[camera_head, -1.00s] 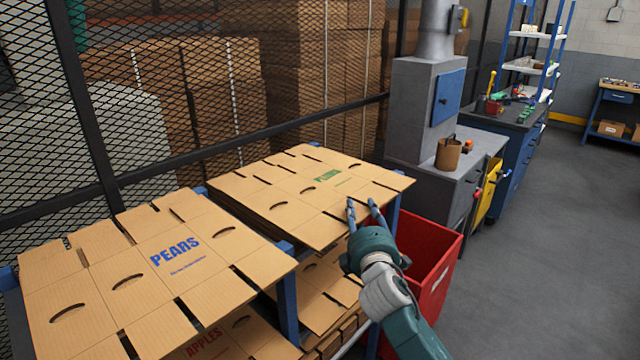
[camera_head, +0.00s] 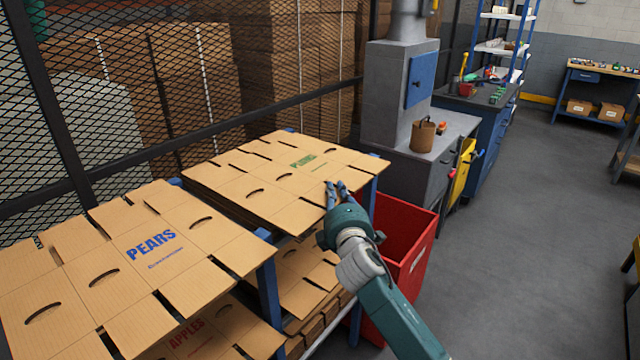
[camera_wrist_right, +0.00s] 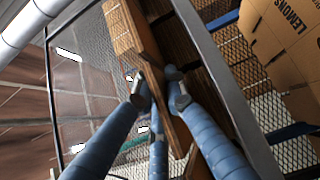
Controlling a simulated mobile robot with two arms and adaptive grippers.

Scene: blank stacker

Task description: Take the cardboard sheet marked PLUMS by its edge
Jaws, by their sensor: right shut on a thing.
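The cardboard sheet with green lettering (camera_head: 302,161), which seems to read PLUMS, lies flat on top of a stack on the rack's upper level, in the head view. My right gripper (camera_head: 337,187) is at that sheet's near right edge, its fingers close together. In the right wrist view my blue fingers (camera_wrist_right: 156,86) are shut on the brown cardboard edge (camera_wrist_right: 137,35). From these views I cannot tell whether one sheet or more is between them. My left gripper is not in view.
The PEARS stack (camera_head: 150,243) lies to the left, with APPLES sheets (camera_head: 188,338) below. A LEMONS sheet (camera_wrist_right: 285,40) shows in the wrist view. A red bin (camera_head: 403,235) stands below my right arm. A grey machine (camera_head: 400,95) is behind.

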